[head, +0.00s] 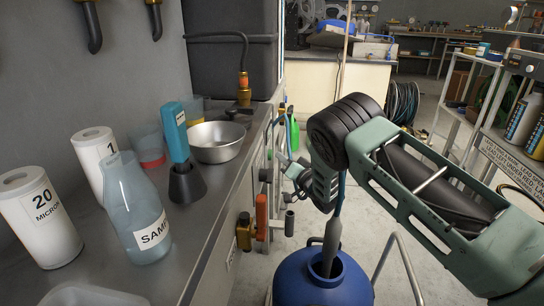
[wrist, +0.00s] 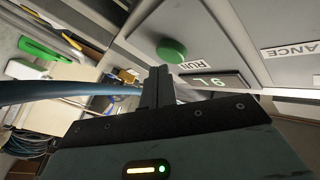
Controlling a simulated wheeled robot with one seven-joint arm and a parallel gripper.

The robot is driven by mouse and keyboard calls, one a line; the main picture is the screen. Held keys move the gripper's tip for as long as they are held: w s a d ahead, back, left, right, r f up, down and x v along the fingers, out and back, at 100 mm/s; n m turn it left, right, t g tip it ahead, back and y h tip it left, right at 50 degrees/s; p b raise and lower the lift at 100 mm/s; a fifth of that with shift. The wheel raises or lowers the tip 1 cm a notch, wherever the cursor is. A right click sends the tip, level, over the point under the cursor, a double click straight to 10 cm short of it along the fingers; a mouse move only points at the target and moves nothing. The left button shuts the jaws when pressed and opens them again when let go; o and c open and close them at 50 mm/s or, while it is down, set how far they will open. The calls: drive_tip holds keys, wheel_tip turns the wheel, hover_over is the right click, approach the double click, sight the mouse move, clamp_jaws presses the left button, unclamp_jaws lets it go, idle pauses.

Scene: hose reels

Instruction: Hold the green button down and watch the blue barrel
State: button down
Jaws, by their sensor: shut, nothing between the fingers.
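In the wrist view the round green button (wrist: 171,51) sits on a grey panel beside a label reading RUN, seen upside down. My gripper (wrist: 158,70) is shut and empty, its fingertips just below the button in the picture; they appear apart from it, though depth is hard to judge. In the head view my gripper (head: 284,163) is at the front of the counter, partly hidden by my wrist, and the button cannot be made out. The blue barrel (head: 293,283) stands at the bottom centre, open at the top, with a grey nozzle (head: 332,238) hanging into its mouth. Its contents are not visible.
A small display (wrist: 214,81) with pale digits is beside the button. A blue hose (wrist: 60,92) crosses the wrist view's left side. The counter (head: 205,222) holds a sample bottle (head: 137,210), filter cartridges and a metal bowl (head: 217,141). A shelf cart (head: 462,120) stands at right.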

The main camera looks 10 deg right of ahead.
drive_tip(key=shift+a, duration=0.2)
drive_tip(key=shift+w+a, duration=0.2)
drive_tip(key=shift+a, duration=0.4)
idle(1.9)
drive_tip(key=shift+d, duration=0.15)
idle(3.0)
drive_tip(key=shift+s+d, duration=0.3)
drive_tip(key=shift+d, duration=0.55)
drive_tip(key=shift+s+d+p, duration=0.25)
drive_tip(key=shift+d, duration=0.55)
drive_tip(key=shift+s+d+p, duration=0.2)
drive_tip(key=shift+s+d, duration=0.05)
drive_tip(key=shift+d, duration=0.5)
drive_tip(key=shift+s+d+p, duration=0.25)
drive_tip(key=shift+d, duration=0.55)
